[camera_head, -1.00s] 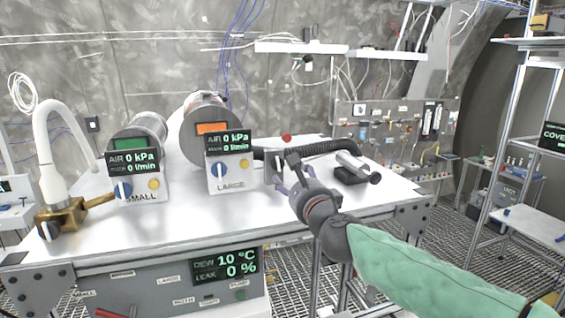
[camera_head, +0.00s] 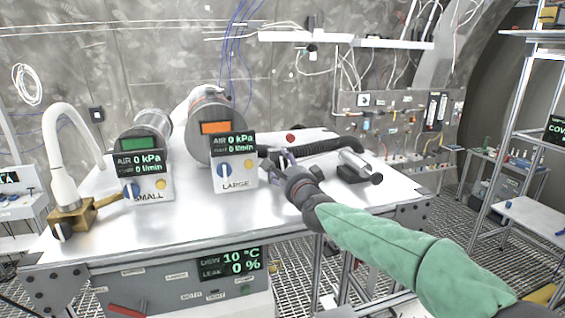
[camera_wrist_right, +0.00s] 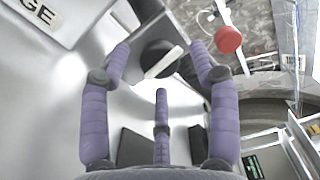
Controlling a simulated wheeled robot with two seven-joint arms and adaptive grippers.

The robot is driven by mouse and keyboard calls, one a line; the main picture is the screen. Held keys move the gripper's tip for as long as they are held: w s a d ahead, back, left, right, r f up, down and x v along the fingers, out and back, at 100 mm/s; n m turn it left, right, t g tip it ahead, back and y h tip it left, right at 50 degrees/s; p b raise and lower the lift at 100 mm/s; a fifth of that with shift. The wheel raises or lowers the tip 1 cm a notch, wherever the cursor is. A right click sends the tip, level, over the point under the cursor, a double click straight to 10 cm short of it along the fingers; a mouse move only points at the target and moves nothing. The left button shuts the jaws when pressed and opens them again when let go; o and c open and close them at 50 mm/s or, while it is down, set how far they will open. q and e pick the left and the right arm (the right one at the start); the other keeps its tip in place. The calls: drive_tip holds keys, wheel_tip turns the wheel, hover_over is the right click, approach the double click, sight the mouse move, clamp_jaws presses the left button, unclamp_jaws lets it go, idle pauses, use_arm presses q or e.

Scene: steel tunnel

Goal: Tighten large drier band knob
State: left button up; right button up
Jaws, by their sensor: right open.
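The large drier (camera_head: 214,143) is a metal cylinder lying behind its panel (camera_head: 233,172), which is marked LARGE. The panel has a blue knob (camera_head: 224,171), a yellow button (camera_head: 248,163) and a screen reading 0 kPa and 0 l/min. In the right wrist view, a round black knob with a white bar (camera_wrist_right: 163,62) lies just beyond my fingers; it looks like the band knob. My right gripper (camera_head: 281,159) is beside the panel's right side, its purple fingers spread around the knob's line with nothing held. Whether they touch it I cannot tell. In the head view the gripper covers the knob.
A black corrugated hose (camera_head: 335,147) runs behind my right gripper. A red knob (camera_head: 291,138) stands behind, and the small drier panel (camera_head: 145,178) to the left. The table front (camera_head: 190,226) is clear.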

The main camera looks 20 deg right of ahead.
drive_tip(key=shift+w, duration=1.15)
drive_tip(key=shift+a, duration=0.1)
drive_tip(key=c, duration=1.2)
